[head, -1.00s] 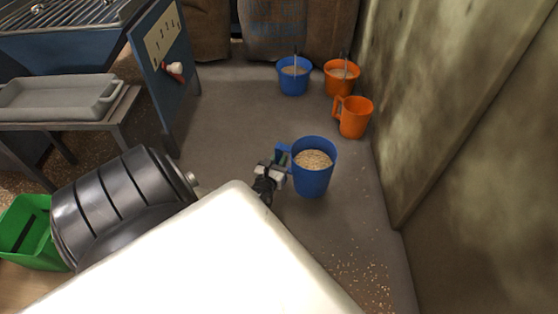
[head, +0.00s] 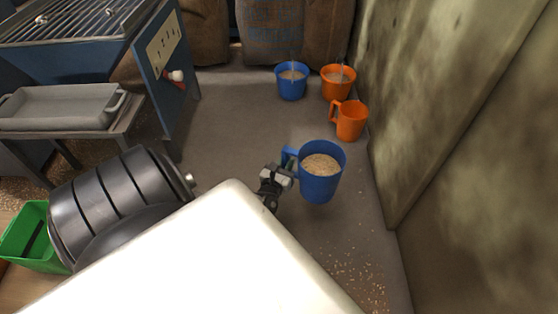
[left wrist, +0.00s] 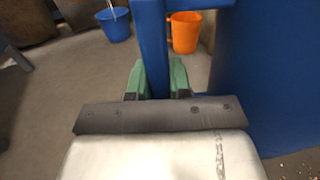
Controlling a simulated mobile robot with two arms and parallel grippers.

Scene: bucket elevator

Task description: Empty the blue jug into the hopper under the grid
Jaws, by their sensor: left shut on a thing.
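The blue jug (head: 321,182) is upright and full of pale grain, with its handle to the left. My left gripper (head: 282,172) is shut on the jug's handle. In the left wrist view my green fingertips (left wrist: 157,80) close on both sides of the blue handle (left wrist: 151,45), and the jug's wall (left wrist: 265,80) fills the right. The grid (head: 75,20) is at the top left, on the blue hopper (head: 95,47). The hopper's inside is hidden. My right gripper is not in view.
An orange jug (head: 351,121), a blue bucket (head: 291,83) and an orange bucket (head: 338,83) stand near the wall (head: 450,100). A grey tray (head: 60,121) sits on a stand beside the hopper. A green crate (head: 22,238) is at lower left. Grain is scattered on the floor.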

